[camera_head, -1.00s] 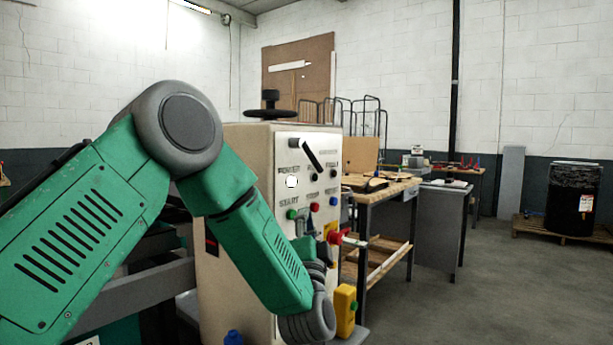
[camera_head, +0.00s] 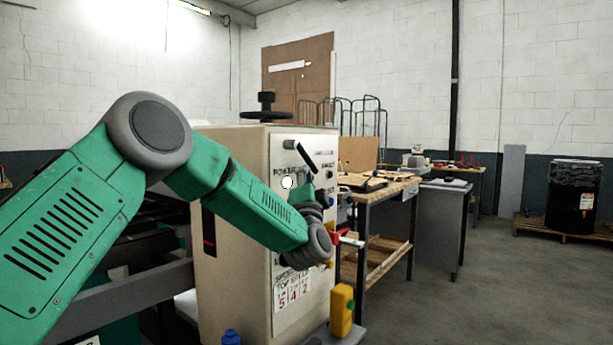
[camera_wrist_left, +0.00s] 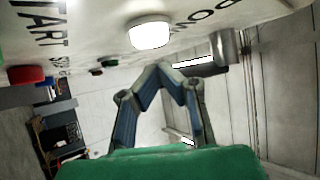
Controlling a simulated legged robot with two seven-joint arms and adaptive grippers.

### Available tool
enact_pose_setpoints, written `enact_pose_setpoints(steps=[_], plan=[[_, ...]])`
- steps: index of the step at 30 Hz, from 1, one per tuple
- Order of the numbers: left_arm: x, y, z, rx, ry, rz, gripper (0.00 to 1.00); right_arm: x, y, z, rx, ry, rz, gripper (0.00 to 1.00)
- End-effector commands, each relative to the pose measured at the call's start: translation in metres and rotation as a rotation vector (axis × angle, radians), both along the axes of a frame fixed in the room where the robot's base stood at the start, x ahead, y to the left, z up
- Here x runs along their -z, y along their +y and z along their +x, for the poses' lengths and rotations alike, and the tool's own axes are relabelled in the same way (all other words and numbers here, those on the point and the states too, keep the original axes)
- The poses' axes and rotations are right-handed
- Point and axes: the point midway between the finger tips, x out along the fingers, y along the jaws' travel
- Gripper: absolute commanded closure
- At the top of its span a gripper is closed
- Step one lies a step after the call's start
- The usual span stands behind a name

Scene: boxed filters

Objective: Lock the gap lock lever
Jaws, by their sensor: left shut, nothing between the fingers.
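The machine's cream control box (camera_head: 235,215) stands in the middle of the head view. A black lever (camera_head: 306,156) on a grey round hub slants down to the right at the top of its panel. In the wrist view, the dark lever (camera_wrist_left: 200,68) and its grey hub (camera_wrist_left: 226,46) are at the upper right, beyond my fingers. No label identifies it as the gap lock lever. My left gripper (camera_wrist_left: 162,70) is shut and empty, its tips together, near the panel and short of the lever. My left wrist hides part of the panel. My right gripper is out of view.
A white round button (camera_head: 287,183) sits below the lever; it also shows close above my fingers in the wrist view (camera_wrist_left: 152,33).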

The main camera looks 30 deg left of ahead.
Motion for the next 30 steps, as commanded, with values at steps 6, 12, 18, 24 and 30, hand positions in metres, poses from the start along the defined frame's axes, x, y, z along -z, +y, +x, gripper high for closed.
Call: enact_pose_setpoints(steps=[6,12,18,24,30], plan=[[-0.004,-0.014,0.001,0.034,-0.007,0.011,1.00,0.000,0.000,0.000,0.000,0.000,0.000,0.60],[-0.004,-0.018,0.003,0.033,-0.037,0.013,1.00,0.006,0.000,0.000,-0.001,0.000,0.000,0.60],[-0.004,-0.017,0.010,0.028,-0.137,0.006,1.00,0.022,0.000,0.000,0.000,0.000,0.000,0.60],[-0.005,-0.005,0.020,0.020,-0.298,-0.014,1.00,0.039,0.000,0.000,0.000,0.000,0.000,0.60],[-0.014,0.002,0.024,0.015,-0.374,-0.028,1.00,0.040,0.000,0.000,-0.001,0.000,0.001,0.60]])
